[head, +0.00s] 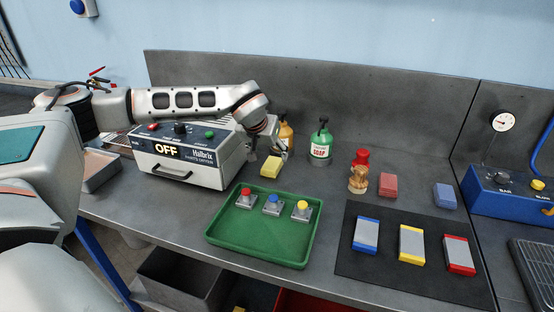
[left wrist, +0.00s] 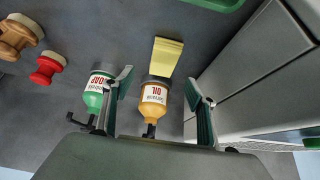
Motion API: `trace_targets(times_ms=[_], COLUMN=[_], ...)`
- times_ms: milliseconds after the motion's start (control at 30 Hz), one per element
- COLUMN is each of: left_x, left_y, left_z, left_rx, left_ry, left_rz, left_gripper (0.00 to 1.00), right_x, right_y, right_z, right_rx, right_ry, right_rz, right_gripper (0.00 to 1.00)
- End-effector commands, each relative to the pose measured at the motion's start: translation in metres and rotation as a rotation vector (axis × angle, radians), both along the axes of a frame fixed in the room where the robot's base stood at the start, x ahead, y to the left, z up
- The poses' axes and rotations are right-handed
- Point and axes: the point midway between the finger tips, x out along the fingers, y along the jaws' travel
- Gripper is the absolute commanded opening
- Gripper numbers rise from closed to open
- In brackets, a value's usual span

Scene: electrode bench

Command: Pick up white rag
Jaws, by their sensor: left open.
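I cannot make out a white rag in either view. My left gripper (head: 274,138) is behind the right end of the grey OFF box, by the orange oil bottle (head: 287,131). In the left wrist view its fingers (left wrist: 158,78) are spread and empty. The oil bottle (left wrist: 154,97) and a yellow block (left wrist: 163,57) show in the gap between them; I cannot tell how far below they are. The yellow block (head: 271,166) lies just right of the box. My right gripper is in neither view.
The grey box (head: 185,165) stands close to the left arm. A green soap bottle (head: 320,146) is to the right. A green tray (head: 262,246) with three buttons lies in front. A dark mat (head: 385,271) holds three coloured blocks. A red-topped item (head: 361,158) stands behind the mat.

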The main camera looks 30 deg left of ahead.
Motion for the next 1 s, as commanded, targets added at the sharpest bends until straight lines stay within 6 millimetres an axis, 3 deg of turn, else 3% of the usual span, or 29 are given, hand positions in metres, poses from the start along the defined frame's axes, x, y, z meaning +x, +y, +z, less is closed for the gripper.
trace_targets(times_ms=[233, 600, 933, 1000], left_x=[0.011, 0.031, 0.034, 0.034], left_y=[0.003, 0.013, 0.014, 0.014], left_z=[-0.021, -0.063, -0.067, -0.067], left_rx=[0.001, 0.001, 0.001, 0.001], left_ry=[0.002, 0.002, 0.000, 0.000], left_rz=[0.000, 0.000, -0.001, -0.001], left_gripper=[0.57, 0.57, 0.57, 0.39], right_x=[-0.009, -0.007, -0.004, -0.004], right_y=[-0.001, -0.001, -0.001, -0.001], right_z=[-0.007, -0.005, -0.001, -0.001], right_rx=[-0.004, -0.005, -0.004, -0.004], right_ry=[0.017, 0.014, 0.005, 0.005], right_rz=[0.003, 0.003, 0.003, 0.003], right_gripper=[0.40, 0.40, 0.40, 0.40])
